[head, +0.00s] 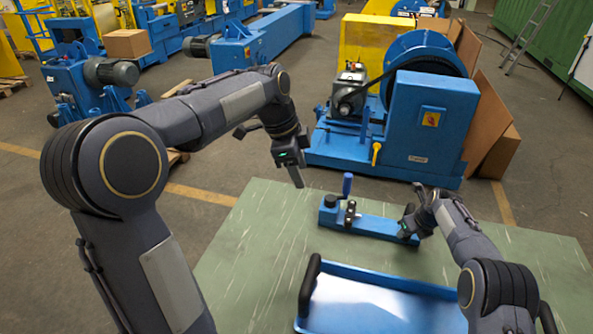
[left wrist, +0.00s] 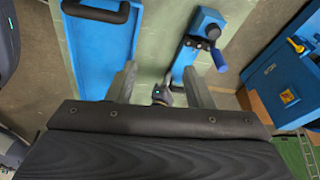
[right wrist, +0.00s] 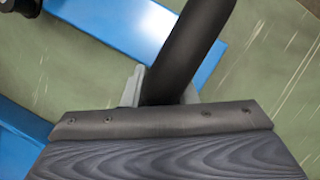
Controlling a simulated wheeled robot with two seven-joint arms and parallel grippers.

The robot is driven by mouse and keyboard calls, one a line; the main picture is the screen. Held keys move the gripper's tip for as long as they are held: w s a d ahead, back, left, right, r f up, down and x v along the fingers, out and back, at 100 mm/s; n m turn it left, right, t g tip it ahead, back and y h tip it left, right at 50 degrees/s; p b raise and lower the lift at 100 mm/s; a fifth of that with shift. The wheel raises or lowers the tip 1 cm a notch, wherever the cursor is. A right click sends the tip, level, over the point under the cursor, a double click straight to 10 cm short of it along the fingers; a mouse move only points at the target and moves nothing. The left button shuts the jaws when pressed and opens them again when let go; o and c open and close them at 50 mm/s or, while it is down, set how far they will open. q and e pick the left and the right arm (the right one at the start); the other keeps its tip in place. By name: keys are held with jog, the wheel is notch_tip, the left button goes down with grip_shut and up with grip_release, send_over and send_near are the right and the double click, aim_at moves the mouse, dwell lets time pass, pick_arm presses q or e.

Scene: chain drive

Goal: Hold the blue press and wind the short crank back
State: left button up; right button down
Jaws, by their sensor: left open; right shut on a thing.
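The blue press (head: 372,226) is a long low bar lying on the green table (head: 262,225), with a black knob at its left end. The short crank (head: 350,212) sits near that end, its blue grip (head: 347,184) standing upright; the grip also shows in the left wrist view (left wrist: 219,59). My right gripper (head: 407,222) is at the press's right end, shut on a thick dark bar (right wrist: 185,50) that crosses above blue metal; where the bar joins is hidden. My left gripper (head: 293,172) is open and empty, above and left of the crank, apart from it.
A blue tray (head: 420,283) with black end handles lies on the table in front of the press. A blue machine with a drum (head: 430,115) stands behind the table. The table left of the press is clear.

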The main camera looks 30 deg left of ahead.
aim_at(347, 187)
pick_arm(q)
jog(key=shift+s+d+r+n, duration=0.15)
jog(key=shift+s+d+n, duration=0.1)
jog(key=shift+s+n, duration=0.4)
jog(key=shift+s+m, duration=0.1)
jog(key=shift+m, duration=0.15)
